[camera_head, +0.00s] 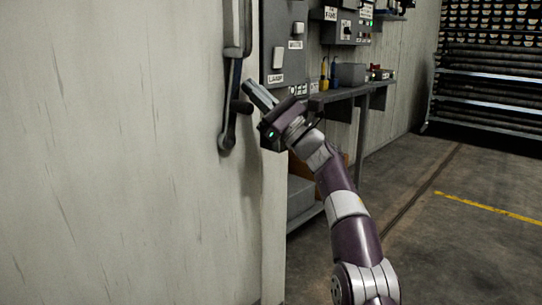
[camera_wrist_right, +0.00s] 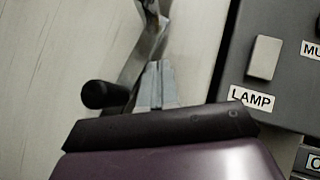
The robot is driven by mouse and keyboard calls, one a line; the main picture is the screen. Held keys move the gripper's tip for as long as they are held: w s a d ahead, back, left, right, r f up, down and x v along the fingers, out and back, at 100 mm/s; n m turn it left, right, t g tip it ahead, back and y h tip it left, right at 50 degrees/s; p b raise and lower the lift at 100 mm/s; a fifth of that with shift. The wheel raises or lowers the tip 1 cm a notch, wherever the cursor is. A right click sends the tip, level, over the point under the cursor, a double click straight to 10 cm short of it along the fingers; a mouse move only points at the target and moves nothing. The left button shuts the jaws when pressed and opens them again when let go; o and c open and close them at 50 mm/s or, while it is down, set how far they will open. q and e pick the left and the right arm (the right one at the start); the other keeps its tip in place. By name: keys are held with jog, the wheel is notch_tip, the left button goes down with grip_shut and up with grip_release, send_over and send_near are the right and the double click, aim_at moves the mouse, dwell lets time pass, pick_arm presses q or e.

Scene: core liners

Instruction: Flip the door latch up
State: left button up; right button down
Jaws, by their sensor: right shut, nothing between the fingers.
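The door latch (camera_head: 232,105) is a dark metal lever on the pale door. My left gripper is out of view.
A grey switch panel (camera_head: 274,45) with a LAMP label is close to the right of the latch. A shelf (camera_head: 350,91) with small bottles and boxes stands behind my right arm. A rack (camera_head: 490,80) is at the back right. Open floor lies to the right.

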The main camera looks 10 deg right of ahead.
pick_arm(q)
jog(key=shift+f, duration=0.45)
pick_arm(e)
jog(key=shift+s+a+r, duration=0.3)
jog(key=shift+s+a, duration=0.05)
jog(key=shift+a, duration=0.05)
pick_arm(q)
jog(key=shift+b, duration=0.3)
